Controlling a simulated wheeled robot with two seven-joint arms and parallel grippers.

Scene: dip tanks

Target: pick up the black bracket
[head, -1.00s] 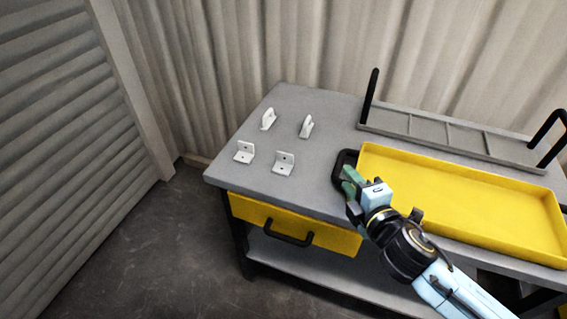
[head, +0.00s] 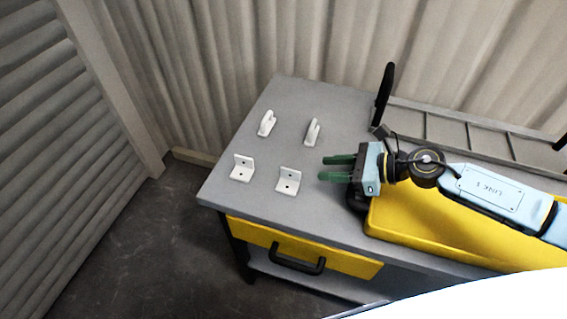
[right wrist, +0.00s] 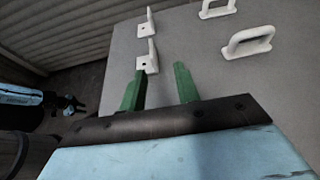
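No black bracket shows; the brackets in view are white. Two white L-shaped brackets, the left (head: 242,169) and the right (head: 288,181), sit near the front of the grey bench top. They also show in the right wrist view, one nearer (right wrist: 148,58) and one farther (right wrist: 147,24). My right gripper (head: 322,168) is open and empty, its green fingers apart and pointing left, just right of the right L-shaped bracket. The fingers also show in the right wrist view (right wrist: 160,72). What looks like my left gripper (right wrist: 72,104) is small and dark there, its fingers unclear.
Two white loop-shaped pieces, left (head: 267,123) and right (head: 312,132), stand behind the L-shaped brackets. A yellow tray (head: 420,233) lies under my right arm. A grey rack (head: 440,129) with black handles stands behind it. A yellow drawer (head: 345,263) is below the bench top.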

